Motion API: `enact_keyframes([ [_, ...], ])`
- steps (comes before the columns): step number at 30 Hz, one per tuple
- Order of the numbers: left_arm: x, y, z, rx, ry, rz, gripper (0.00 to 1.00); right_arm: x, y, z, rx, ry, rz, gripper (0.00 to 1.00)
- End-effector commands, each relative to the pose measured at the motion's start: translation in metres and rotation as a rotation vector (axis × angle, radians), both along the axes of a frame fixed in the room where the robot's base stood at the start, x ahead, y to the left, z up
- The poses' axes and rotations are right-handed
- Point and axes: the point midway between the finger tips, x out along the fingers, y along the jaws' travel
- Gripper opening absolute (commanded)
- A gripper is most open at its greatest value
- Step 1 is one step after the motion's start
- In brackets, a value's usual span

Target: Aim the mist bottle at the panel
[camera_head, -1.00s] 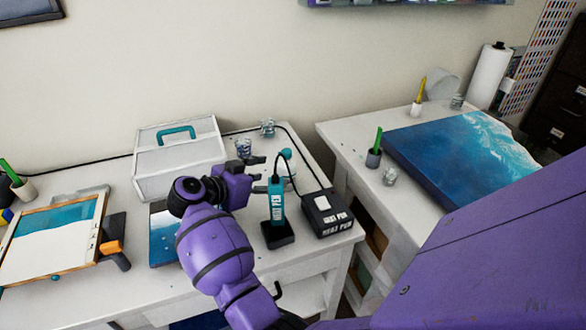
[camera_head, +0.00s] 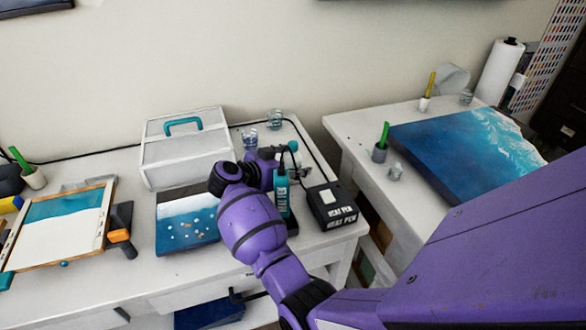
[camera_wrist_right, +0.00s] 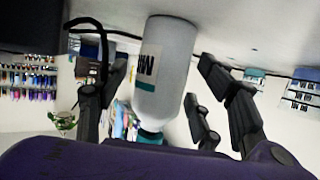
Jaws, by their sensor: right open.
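The mist bottle (camera_wrist_right: 165,65) is white with a dark-lettered label and a teal collar. It stands between the spread fingers of my right gripper (camera_wrist_right: 162,85) in the right wrist view, which shows it upside down. In the head view, the mist bottle's teal top (camera_head: 293,146) shows behind my right gripper (camera_head: 274,163), and most of its body is hidden. My right gripper is open around the bottle. A small blue and white panel (camera_head: 187,222) with pale specks lies left of my right gripper. A large blue panel (camera_head: 450,150) lies on the right table. My left gripper is out of view.
The heat pen (camera_head: 282,190) and its black box (camera_head: 332,206) stand close to my right gripper. A white case (camera_head: 186,150) and clear cups (camera_head: 249,138) are behind. A framed screen (camera_head: 60,232) lies left. A gap separates the two tables.

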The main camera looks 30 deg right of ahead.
Motion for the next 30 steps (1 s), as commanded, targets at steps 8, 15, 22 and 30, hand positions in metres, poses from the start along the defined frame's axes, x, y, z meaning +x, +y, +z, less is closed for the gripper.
enact_keyframes([
  [8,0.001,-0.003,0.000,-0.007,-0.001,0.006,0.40,0.000,0.000,0.000,0.000,0.000,0.000,0.29],
  [15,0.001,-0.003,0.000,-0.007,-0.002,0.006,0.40,0.000,0.000,0.001,-0.001,-0.002,0.001,0.04],
  [22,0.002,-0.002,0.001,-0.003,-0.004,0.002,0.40,0.001,0.000,0.006,0.000,-0.003,0.000,0.04],
  [30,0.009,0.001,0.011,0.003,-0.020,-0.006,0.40,0.001,0.001,0.057,0.000,-0.011,-0.001,0.04],
])
